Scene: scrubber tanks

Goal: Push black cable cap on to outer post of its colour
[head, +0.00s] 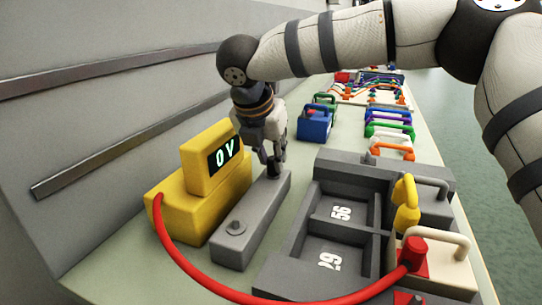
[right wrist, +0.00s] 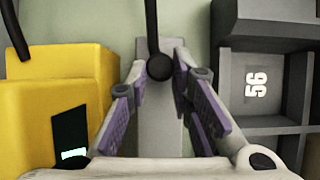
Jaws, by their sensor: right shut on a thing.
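My right gripper (head: 274,165) points down over the far end of a long grey bar (head: 262,215) beside the yellow meter. In the right wrist view, the purple-padded fingers (right wrist: 167,68) are shut on a round black cable cap (right wrist: 159,67), with a black cable running up from it. In the head view the cap is mostly hidden by the fingers, and I cannot tell whether it touches the bar. A red cap (head: 412,252) sits over a red patch on a cream block at right. My left gripper is out of view.
The yellow meter (head: 212,165) reads 0V. Its red cable (head: 200,280) loops across the front to the red cap. A dark grey tray (head: 310,215) with numbered compartments stands to the right. Blue (head: 314,124) and green blocks are farther back.

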